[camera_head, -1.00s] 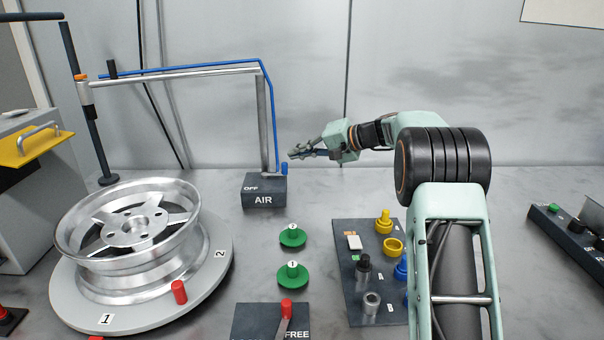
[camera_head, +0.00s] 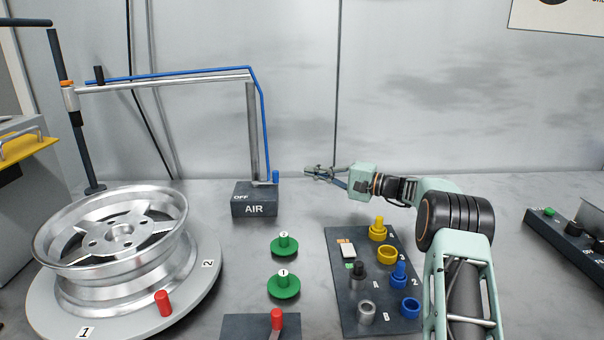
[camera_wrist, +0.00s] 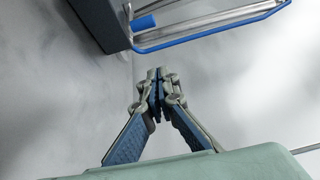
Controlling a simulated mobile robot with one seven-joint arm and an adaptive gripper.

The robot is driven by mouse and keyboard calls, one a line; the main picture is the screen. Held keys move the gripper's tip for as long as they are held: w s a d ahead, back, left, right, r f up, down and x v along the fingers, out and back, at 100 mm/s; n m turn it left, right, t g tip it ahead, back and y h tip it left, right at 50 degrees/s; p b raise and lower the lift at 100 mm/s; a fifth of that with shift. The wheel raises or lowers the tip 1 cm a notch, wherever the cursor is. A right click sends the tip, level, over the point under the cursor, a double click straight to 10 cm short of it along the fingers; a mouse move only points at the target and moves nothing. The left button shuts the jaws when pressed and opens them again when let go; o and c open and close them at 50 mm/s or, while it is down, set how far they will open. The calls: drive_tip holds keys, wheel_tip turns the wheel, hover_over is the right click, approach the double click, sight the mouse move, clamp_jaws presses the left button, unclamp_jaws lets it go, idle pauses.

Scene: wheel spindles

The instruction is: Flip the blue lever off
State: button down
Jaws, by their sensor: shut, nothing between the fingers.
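The blue lever (camera_head: 276,177) is a short upright knob at the right end of the dark AIR box (camera_head: 255,203). The box has OFF printed at the left of its top edge. The lever also shows at the top of the wrist view (camera_wrist: 144,23), beside the box's side. My gripper (camera_head: 308,170) is to the right of the lever, apart from it, with its fingers pointing left. In the wrist view the fingertips (camera_wrist: 156,74) meet with nothing between them, and a clear gap separates them from the lever.
A silver post (camera_head: 252,130) with a blue hose rises behind the AIR box. A metal wheel (camera_head: 120,232) sits on a round turntable at left. Two green knobs (camera_head: 284,245) stand in front, and a dark tray (camera_head: 345,305) of parts lies at right.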

drive_tip(key=x, duration=0.9)
drive_tip(key=shift+s+b, duration=0.1)
drive_tip(key=shift+b, duration=0.25)
drive_tip(key=shift+s+a+b, duration=0.1)
drive_tip(key=shift+s+b, duration=0.1)
drive_tip(key=shift+s, duration=0.75)
drive_tip(key=shift+s+a+b, duration=0.15)
drive_tip(key=shift+s+b, duration=0.05)
drive_tip(key=shift+s, duration=0.75)
drive_tip(key=b, duration=0.1)
drive_tip(key=s+b, duration=0.1)
drive_tip(key=shift+s+d+f+b, duration=0.1)
drive_tip(key=shift+s+f+b, duration=0.05)
drive_tip(key=shift+s+b, duration=0.45)
drive_tip(key=shift+s, duration=0.1)
drive_tip(key=v, duration=1.2)
